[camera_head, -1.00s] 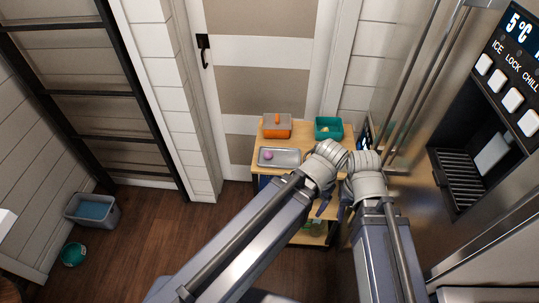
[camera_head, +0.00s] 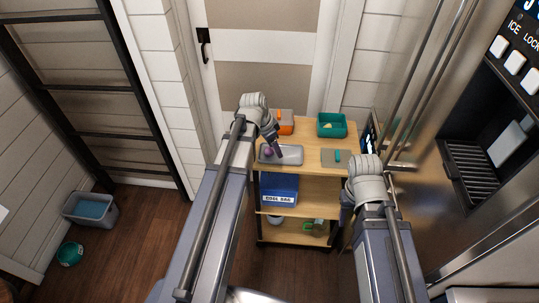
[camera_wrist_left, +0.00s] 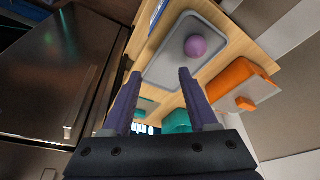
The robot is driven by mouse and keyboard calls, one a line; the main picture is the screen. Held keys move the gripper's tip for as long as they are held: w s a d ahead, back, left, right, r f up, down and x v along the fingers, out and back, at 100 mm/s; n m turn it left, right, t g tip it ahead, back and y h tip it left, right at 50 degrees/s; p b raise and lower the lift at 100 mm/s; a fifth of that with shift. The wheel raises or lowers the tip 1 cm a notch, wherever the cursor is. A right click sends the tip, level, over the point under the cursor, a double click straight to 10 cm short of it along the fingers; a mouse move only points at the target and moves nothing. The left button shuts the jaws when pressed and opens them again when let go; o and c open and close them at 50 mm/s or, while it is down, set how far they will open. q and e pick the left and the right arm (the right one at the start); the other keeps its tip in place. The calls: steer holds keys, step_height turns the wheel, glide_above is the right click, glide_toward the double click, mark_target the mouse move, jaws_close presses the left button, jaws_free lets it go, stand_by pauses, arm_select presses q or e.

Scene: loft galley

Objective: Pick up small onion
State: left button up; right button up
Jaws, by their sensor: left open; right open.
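The small onion (camera_head: 268,153) is a purple ball on the left part of a grey tray (camera_head: 293,157) on top of a wooden cart. In the left wrist view the onion (camera_wrist_left: 195,47) lies on the tray (camera_wrist_left: 160,66), beyond my fingertips. My left gripper (camera_head: 278,150) is open and empty above the tray, just right of the onion in the head view. Its two purple fingers show apart in the left wrist view (camera_wrist_left: 160,76). My right gripper (camera_head: 346,218) hangs low by the cart's right side, mostly hidden by its own arm; it is open.
The cart top also holds an orange box (camera_head: 286,123), a teal bin (camera_head: 331,125) and a grey board with a teal item (camera_head: 337,157). A blue cool bag (camera_head: 280,190) stands on the shelf below. A steel fridge (camera_head: 430,100) borders the right.

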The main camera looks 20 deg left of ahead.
arm_select(q)
steer(key=t, duration=0.1)
glide_toward(268, 149)
steer(key=f, duration=0.2)
steer(key=shift+m, duration=0.4)
steer(key=b+x, duration=0.7)
steer(key=x, duration=0.1)
steer(key=shift+w+d+r+b, duration=0.2)
steer(key=shift+w+b, duration=0.1)
steer(key=shift+b, duration=0.1)
jaws_close()
